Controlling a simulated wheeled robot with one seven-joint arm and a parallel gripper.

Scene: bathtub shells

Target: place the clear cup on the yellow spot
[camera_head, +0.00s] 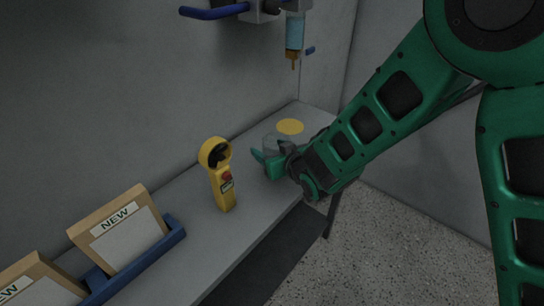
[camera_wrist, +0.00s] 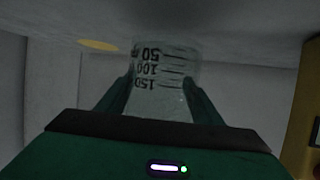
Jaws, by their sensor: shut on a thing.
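The clear cup (camera_wrist: 160,85) is between the two fingers of my gripper (camera_wrist: 158,98) in the wrist view. It carries dark volume marks and appears upside down in that picture. My gripper also shows in the head view (camera_head: 271,163), shut on the clear cup (camera_head: 277,144), which is partly hidden by the fingers. The spot also shows at the upper left of the wrist view (camera_wrist: 98,45). I cannot tell whether the cup touches the shelf.
A yellow handheld device with a red button (camera_head: 222,175) stands on the grey shelf (camera_head: 245,225) left of my gripper. A blue rack (camera_head: 150,257) with boxes labelled NEW (camera_head: 120,228) is at the lower left. A blue dispenser (camera_head: 294,35) hangs above the spot.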

